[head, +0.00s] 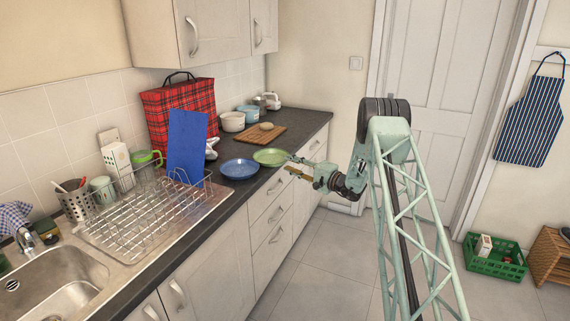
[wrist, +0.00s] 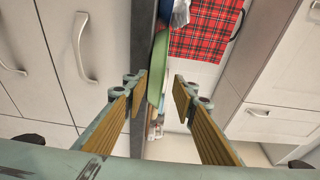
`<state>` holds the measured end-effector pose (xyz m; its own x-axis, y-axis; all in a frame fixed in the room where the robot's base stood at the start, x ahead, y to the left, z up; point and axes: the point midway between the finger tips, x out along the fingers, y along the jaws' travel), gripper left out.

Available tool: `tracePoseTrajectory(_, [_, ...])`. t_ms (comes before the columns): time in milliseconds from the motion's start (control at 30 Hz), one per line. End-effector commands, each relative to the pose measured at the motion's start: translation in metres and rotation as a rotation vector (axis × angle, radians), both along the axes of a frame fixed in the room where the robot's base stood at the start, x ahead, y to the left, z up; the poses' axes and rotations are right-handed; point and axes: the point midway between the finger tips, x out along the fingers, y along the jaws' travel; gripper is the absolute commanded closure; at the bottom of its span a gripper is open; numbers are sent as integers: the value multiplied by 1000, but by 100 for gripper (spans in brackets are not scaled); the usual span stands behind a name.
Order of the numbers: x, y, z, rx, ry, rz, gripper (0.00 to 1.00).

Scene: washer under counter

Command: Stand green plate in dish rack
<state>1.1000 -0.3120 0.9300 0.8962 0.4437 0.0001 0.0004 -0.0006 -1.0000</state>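The green plate (head: 270,157) lies flat on the dark counter near its front edge, right of the blue plate. In the wrist view the green plate (wrist: 157,68) shows edge-on, ahead between the two fingers and nearer the left one. My gripper (head: 296,168) is open and empty, just off the plate's right front side; its wooden-looking fingers spread apart in the wrist view (wrist: 158,92). I cannot tell whether the plate's rim is between the fingertips. The wire dish rack (head: 128,232) stands on the steel drainer at left. A blue board (head: 187,143) stands upright at its far end.
The blue plate (head: 240,168) lies between rack and green plate. A tartan bag (head: 180,108) stands against the wall behind. A wooden board (head: 251,138) and bowls (head: 232,121) stand farther back. A cutlery holder (head: 75,204), cups and sink are left. The floor before the drawers is clear.

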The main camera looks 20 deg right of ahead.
Motion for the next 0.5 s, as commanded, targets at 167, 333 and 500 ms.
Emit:
tracePoseTrajectory(167, [10, 6, -4, 0, -1, 1, 75])
tracePoseTrajectory(333, [16, 9, -3, 0, 0, 1, 75])
tracePoseTrajectory(500, [20, 10, -2, 1, 0, 0, 75])
